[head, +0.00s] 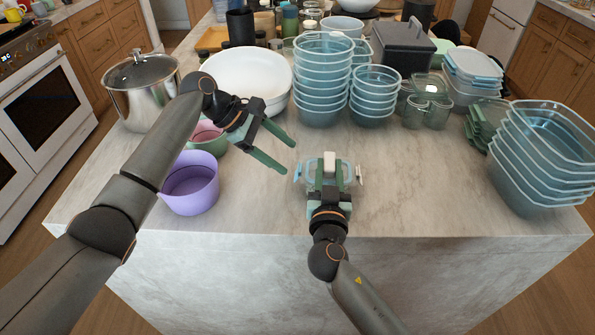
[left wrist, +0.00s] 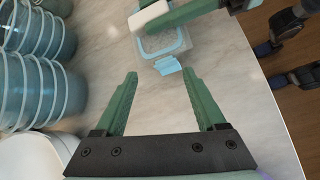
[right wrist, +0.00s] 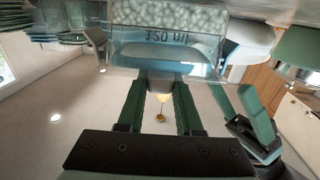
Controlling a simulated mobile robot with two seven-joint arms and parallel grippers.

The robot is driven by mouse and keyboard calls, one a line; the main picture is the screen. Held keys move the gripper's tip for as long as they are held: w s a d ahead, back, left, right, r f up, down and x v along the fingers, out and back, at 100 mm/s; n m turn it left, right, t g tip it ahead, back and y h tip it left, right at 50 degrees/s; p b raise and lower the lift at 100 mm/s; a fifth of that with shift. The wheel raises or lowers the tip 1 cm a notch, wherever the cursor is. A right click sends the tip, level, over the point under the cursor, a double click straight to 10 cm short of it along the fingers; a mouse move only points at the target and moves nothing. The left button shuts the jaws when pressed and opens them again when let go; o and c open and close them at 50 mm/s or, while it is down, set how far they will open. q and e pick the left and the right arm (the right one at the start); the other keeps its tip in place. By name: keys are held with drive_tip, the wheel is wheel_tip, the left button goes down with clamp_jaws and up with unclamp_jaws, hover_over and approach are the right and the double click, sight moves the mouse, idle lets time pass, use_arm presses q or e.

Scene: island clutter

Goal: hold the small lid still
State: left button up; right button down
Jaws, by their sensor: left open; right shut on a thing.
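A small clear container (head: 306,183) with a light blue rim sits near the front edge of the island, mostly hidden by my right gripper (head: 329,166). The right wrist view shows its clear wall (right wrist: 165,25) marked 120 ml, and the blue small lid (right wrist: 165,56) close to my fingertips. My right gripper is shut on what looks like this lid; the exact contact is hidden. The left wrist view shows the blue rim (left wrist: 160,47) and a blue flap (left wrist: 168,65). My left gripper (head: 291,157) is open and empty, left of the container, pointing towards it.
A purple bowl (head: 189,186) stands below my left arm. A white basin (head: 262,68), stacked tubs (head: 322,85), smaller tubs (head: 374,98) and a dark bin (head: 403,45) stand behind. Stacked containers (head: 535,170) stand at right. Counter between is clear.

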sight(298, 172)
use_arm(q)
drive_tip(key=shift+s+d+f+n+g+y, duration=0.1)
drive_tip(key=shift+d+f+n+g+y, duration=0.2)
drive_tip(key=shift+f+n, duration=0.4)
drive_tip(key=shift+s+d+f+n+g+y, duration=0.15)
drive_tip(key=shift+d+f+n+y, duration=0.25)
drive_tip(key=shift+f, duration=0.55)
drive_tip(key=shift+w+d+f+n+g+y, duration=0.1)
drive_tip(key=shift+d+f+n+g+y, duration=0.25)
drive_tip(key=shift+f+n, duration=0.35)
drive_tip(key=shift+a+f, duration=0.1)
drive_tip(key=c, duration=0.7)
